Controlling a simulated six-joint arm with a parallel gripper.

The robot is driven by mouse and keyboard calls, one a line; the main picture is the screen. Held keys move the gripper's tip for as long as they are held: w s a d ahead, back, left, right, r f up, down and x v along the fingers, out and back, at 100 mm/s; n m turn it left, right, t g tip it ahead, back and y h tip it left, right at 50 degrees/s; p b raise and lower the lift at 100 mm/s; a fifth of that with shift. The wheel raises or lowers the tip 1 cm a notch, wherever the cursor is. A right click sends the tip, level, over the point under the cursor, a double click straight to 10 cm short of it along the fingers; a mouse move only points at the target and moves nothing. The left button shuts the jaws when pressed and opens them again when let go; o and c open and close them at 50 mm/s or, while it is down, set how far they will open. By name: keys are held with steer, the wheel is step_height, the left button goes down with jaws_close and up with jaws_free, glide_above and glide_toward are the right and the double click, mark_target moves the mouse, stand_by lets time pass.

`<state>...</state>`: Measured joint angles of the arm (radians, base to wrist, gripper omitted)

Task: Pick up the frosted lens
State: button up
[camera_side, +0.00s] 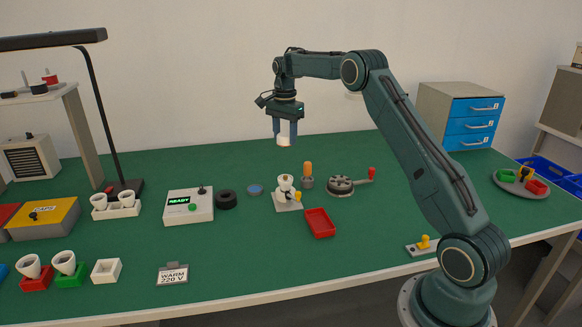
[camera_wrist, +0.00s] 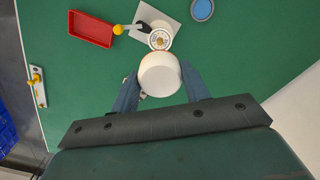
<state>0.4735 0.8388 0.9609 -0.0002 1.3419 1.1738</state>
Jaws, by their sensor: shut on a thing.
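My gripper (camera_side: 284,142) is shut on a white, rounded piece that looks like the frosted lens (camera_side: 285,132). It is held high above the green table. In the wrist view, the lens (camera_wrist: 160,75) sits between the two blue fingers of my gripper (camera_wrist: 160,85), its broad pale face toward the camera. The fingers hide parts of its sides. Below it stands a small white fixture (camera_side: 287,201) on a pale square plate, with a lever beside it. In the wrist view, the lens lies just below the fixture's round top (camera_wrist: 160,39), without visible contact.
A red tray (camera_side: 320,223), an orange-topped post (camera_side: 308,170), a round grey device with a red-knobbed lever (camera_side: 341,186) and a blue disc (camera_side: 255,190) surround the fixture. A READY box (camera_side: 188,206) stands left.

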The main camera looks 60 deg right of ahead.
mark_target(285, 134)
step_height(285, 134, up, 8)
steer(key=shift+f, duration=0.25)
steer(key=shift+r, duration=0.15)
stand_by(0.6)
steer(key=shift+r, duration=2.05)
